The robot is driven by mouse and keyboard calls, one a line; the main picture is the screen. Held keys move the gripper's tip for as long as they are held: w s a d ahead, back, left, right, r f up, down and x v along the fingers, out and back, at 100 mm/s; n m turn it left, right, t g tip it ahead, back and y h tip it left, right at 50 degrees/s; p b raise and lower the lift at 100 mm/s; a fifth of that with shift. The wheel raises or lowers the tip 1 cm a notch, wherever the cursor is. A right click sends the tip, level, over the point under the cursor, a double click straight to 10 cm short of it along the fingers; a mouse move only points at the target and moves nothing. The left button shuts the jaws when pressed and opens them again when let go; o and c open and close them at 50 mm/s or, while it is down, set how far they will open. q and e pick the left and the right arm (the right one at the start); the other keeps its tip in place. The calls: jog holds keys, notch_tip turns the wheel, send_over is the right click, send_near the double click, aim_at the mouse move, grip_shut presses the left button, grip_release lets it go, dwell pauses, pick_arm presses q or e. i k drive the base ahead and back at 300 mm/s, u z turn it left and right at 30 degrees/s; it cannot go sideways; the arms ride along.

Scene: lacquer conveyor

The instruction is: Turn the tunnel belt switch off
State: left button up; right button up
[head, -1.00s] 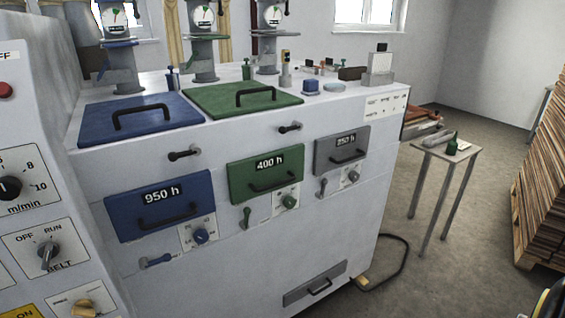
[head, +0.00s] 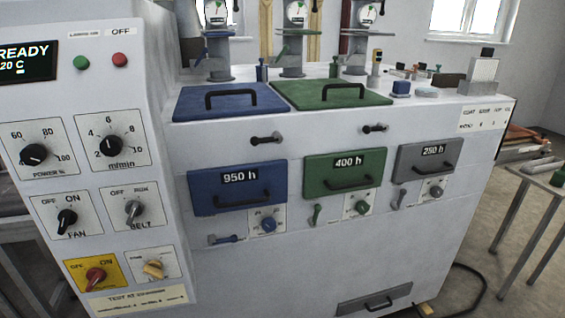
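The belt switch (head: 134,209) is a grey rotary knob on a white plate marked OFF at upper left, RUN at upper right and BELT below. It sits on the lower right part of the control panel at the left of the head view. Its handle looks slanted with the upper end toward RUN, but the knob is small and its exact setting is hard to read. Neither of my grippers shows in the view.
Close by are the fan switch (head: 67,217), the red knob on a yellow plate (head: 96,276), a cream knob (head: 154,269) and the speed dial (head: 109,146). The grey machine body (head: 290,270) with blue, green and grey drawers stands right of the panel.

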aim_at(133, 208)
jog(key=u, duration=0.5)
jog(key=k, duration=0.6)
jog(key=u, duration=1.2)
jog(key=i, duration=0.95)
jog(key=z, duration=0.15)
